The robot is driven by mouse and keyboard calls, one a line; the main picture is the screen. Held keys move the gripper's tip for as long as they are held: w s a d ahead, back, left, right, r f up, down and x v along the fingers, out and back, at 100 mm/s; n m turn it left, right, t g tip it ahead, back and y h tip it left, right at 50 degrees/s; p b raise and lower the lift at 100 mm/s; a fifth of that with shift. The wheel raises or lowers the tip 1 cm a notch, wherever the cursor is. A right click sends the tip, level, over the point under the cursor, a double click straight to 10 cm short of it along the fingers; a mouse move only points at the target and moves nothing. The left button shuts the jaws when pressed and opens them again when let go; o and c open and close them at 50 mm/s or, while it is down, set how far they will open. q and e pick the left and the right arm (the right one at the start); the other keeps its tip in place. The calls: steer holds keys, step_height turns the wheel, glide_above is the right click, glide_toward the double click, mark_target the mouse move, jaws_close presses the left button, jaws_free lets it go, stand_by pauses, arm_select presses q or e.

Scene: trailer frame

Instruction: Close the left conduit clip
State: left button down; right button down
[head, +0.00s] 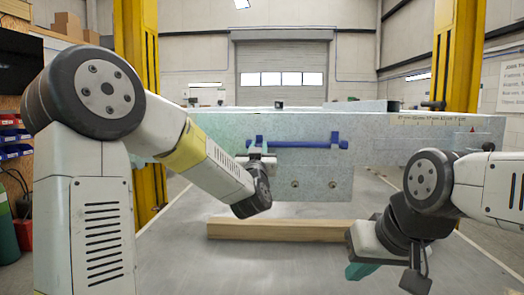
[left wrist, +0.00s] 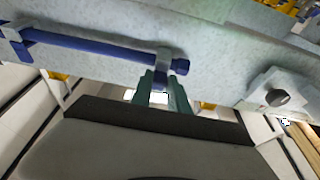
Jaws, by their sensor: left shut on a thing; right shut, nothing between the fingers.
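A blue conduit (head: 300,144) runs level along the face of the grey metal trailer frame (head: 320,185). The left conduit clip (head: 259,139) is blue and sits near the conduit's left end. The right clip (head: 335,137) is near its other end. My left gripper (head: 258,151) is at the left clip. In the left wrist view, its green fingers (left wrist: 163,92) are shut on the blue clip (left wrist: 162,58) beside the conduit end (left wrist: 180,67). Whether the clip is latched cannot be told. My right gripper (head: 362,271) is shut and empty, low at the right.
A wooden beam (head: 280,229) lies on the grey surface below the frame. Yellow posts (head: 457,60) stand at both sides. A grey bracket with a dark knob (left wrist: 278,97) shows right of the fingers in the left wrist view.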

arm_select(q)
steer(key=shift+s+r+g, duration=0.1)
steer(key=shift+r+g, duration=0.4)
steer(key=shift+g, duration=0.3)
steer(key=shift+r+g, duration=0.3)
steer(key=shift+g, duration=0.65)
steer(key=shift+r+g, duration=0.25)
steer(key=shift+g, duration=1)
steer(key=shift+w, duration=0.2)
steer(key=c, duration=1.3)
jaws_free()
steer(key=shift+o, duration=0.2)
steer(key=v, duration=0.7)
steer(key=shift+s, duration=0.4)
steer(key=shift+r, duration=0.1)
